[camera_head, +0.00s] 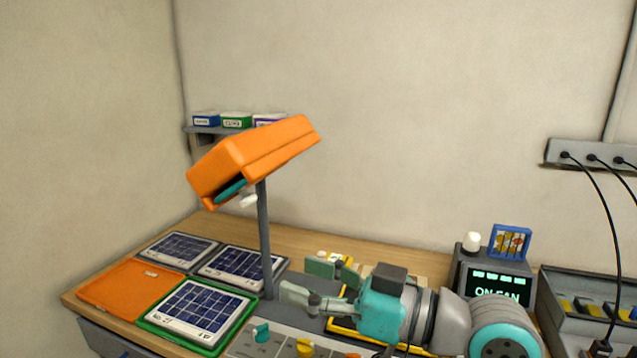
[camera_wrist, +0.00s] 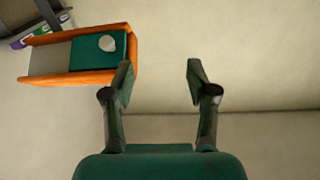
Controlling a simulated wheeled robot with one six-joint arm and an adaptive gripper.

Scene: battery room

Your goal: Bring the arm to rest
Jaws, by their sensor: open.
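My gripper (camera_head: 307,281) reaches left over the workbench in the head view, at the end of my teal and grey arm. Its two fingers are spread apart with nothing between them. In the wrist view my gripper (camera_wrist: 160,82) shows the same wide gap, with bare wall behind it. An orange box-shaped hood (camera_head: 255,158) on a dark post stands behind and above the gripper. The hood also shows in the wrist view (camera_wrist: 80,79), left of the left finger, with a green inside and a pale knob. I cannot tell how far the finger is from it.
Several solar panels (camera_head: 195,310) and an orange plate (camera_head: 131,288) lie at the bench's left. A control panel with coloured knobs (camera_head: 305,347) sits below the gripper. A dark device with a lit display (camera_head: 497,285) and a grey bin (camera_head: 578,293) stand right. Cables hang from a socket strip (camera_head: 590,154).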

